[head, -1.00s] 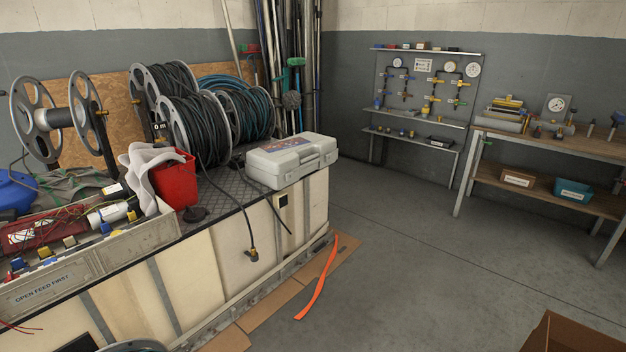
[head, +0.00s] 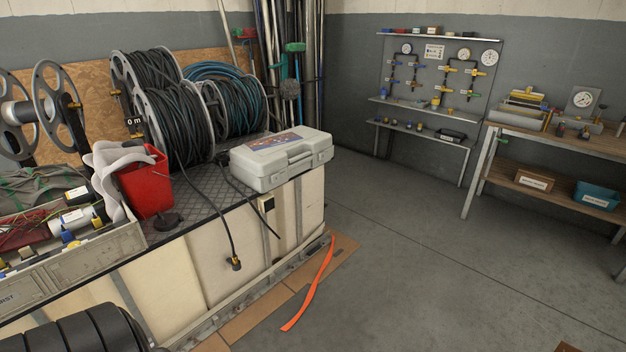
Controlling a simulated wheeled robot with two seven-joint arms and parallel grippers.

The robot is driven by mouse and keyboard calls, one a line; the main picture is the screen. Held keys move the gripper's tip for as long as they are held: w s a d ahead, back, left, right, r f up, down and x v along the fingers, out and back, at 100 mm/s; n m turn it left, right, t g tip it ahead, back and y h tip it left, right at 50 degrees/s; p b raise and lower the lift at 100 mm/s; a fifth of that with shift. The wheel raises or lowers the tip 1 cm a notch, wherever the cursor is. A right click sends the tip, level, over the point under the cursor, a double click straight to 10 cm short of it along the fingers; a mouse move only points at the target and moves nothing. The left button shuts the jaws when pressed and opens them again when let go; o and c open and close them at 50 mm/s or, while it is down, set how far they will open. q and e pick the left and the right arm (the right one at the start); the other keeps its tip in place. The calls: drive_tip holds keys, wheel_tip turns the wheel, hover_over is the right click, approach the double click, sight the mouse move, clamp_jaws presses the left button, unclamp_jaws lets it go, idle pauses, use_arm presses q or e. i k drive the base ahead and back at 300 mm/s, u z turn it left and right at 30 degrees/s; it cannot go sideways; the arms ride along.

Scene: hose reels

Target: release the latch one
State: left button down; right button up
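A closed light-grey plastic case (head: 262,174) with a picture label on its lid lies on the right end of the bench top. Its handle faces front right. Any latches on the case are too small to tell apart, and no part marked as latch one can be made out. Neither of my grippers is in view.
Hose reels (head: 180,125) stand behind the case. A red bucket (head: 146,186) with a white cloth stands to its left. A black hose (head: 222,220) hangs over the bench front. An orange strip (head: 312,285) lies on cardboard and floor. The floor at right is open.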

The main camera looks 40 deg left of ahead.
sight(275, 177)
drive_tip(key=u, duration=0.3)
drive_tip(key=i, duration=1.1)
drive_tip(key=u, duration=0.75)
